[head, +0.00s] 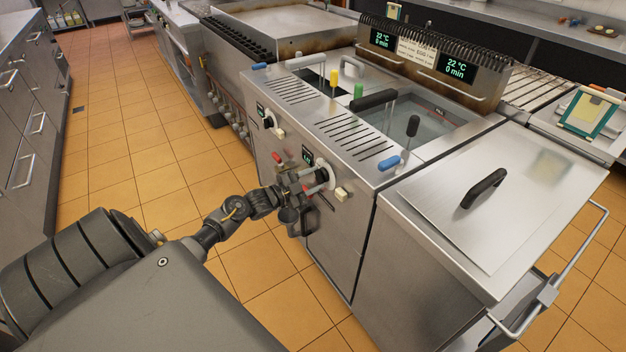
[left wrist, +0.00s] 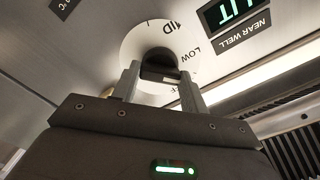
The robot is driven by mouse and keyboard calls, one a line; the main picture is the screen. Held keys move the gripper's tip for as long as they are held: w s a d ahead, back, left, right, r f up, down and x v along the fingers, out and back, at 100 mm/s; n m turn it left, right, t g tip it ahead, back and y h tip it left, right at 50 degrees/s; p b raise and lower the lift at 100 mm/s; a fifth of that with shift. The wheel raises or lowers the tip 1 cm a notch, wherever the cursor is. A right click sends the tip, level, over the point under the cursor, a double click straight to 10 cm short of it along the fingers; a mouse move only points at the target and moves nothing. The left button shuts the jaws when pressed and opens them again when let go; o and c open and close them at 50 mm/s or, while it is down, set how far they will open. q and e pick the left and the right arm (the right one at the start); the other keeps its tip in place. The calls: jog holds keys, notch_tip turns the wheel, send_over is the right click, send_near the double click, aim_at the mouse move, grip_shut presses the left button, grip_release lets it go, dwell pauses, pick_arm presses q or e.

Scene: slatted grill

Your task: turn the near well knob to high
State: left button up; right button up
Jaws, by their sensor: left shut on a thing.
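The near well knob (left wrist: 158,56) is dark and sits on a white round dial (left wrist: 135,43) marked MID and LOW, with another mark partly hidden. My left gripper (left wrist: 159,82) has one finger on each side of the knob and is shut on it. In the head view my left gripper (head: 312,181) is at the front panel of the fryer, hiding most of the knob. A NEAR WELL label (left wrist: 243,35) and a green-lit display (left wrist: 228,10) sit beside the dial. The knob's pointer is hard to make out. My right gripper is not in view.
Another knob (head: 268,122) is farther left on the same panel. A cream button (head: 342,193) is right of my gripper. A lidded steel unit (head: 500,190) stands at the right. The tiled floor (head: 150,165) at left is clear.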

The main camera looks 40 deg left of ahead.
pick_arm(q)
jog(key=n+p, duration=0.1)
jog(key=n, duration=0.1)
jog(key=shift+r+n, duration=0.1)
jog(key=shift+n, duration=0.2)
jog(key=n+p, duration=0.2)
jog(key=n, duration=0.1)
jog(key=shift+n, duration=0.8)
jog(key=n+p, duration=0.1)
jog(key=n, duration=0.2)
jog(key=shift+n+p, duration=0.3)
jog(key=shift+p, duration=0.1)
jog(key=n+p, duration=0.1)
jog(key=n, duration=0.2)
jog(key=shift+n, duration=0.3)
jog(key=n+p, duration=0.2)
jog(key=n, duration=0.2)
jog(key=shift+n, duration=0.3)
jog(key=shift+s+d+f+n+p, duration=0.1)
jog(key=shift+n+p, duration=0.2)
jog(key=shift+n, duration=0.8)
jog(key=shift+f+n+p, duration=0.1)
jog(key=shift+n+p, duration=0.15)
jog(key=shift+n, duration=0.85)
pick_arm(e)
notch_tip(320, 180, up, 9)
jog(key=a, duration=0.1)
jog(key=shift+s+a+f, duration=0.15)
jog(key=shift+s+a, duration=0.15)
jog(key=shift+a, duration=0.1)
